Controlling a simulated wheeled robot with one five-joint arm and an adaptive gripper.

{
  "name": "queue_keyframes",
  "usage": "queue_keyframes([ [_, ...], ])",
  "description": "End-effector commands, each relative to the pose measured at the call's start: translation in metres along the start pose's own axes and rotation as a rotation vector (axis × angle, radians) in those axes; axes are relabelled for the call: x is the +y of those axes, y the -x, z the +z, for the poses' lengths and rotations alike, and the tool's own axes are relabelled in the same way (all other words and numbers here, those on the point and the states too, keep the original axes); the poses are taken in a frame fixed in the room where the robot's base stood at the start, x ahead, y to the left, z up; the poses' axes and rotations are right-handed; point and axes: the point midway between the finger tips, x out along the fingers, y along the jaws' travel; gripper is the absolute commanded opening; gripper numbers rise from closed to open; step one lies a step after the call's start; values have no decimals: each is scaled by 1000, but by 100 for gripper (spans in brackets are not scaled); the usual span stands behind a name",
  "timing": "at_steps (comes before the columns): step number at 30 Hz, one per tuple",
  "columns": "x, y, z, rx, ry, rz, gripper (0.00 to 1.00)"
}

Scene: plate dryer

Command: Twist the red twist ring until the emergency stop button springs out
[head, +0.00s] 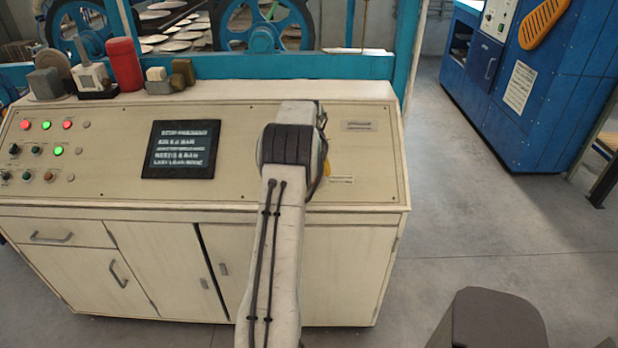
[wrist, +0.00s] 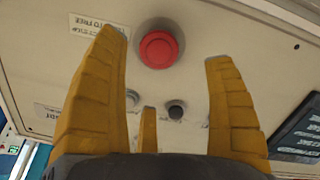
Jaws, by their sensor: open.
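The red emergency stop button (wrist: 156,47) shows in the wrist view as a round head on a pale panel. Its red twist ring (wrist: 144,55) appears as the outer rim; the ring and the cap are hard to tell apart. My gripper (wrist: 166,47) is open, with yellow fingers on the left and right of the button and a third, shorter one below. The fingers look apart from the button, and nothing is between them. In the head view my arm hides the button and most of the gripper; only a yellow sliver shows.
A black knob (wrist: 176,110) and a smaller knob (wrist: 131,97) sit on the panel near the fingers. The cream console (head: 345,250) carries a dark screen (head: 182,149) and several lit buttons at left. Objects including a red cylinder (head: 125,64) stand on its back ledge.

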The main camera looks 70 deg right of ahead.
Motion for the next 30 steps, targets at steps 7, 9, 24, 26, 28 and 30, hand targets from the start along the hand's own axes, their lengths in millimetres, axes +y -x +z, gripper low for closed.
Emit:
queue_keyframes([
  [7,1,0,-1,5,-119,3,77],
  [9,1,-2,-1,5,-142,3,77],
  [24,1,-54,-2,4,-157,2,77],
  [26,1,-59,-1,4,-157,2,77],
  [28,1,-64,-2,5,-157,3,77],
  [30,1,-68,-1,4,-157,2,77],
])
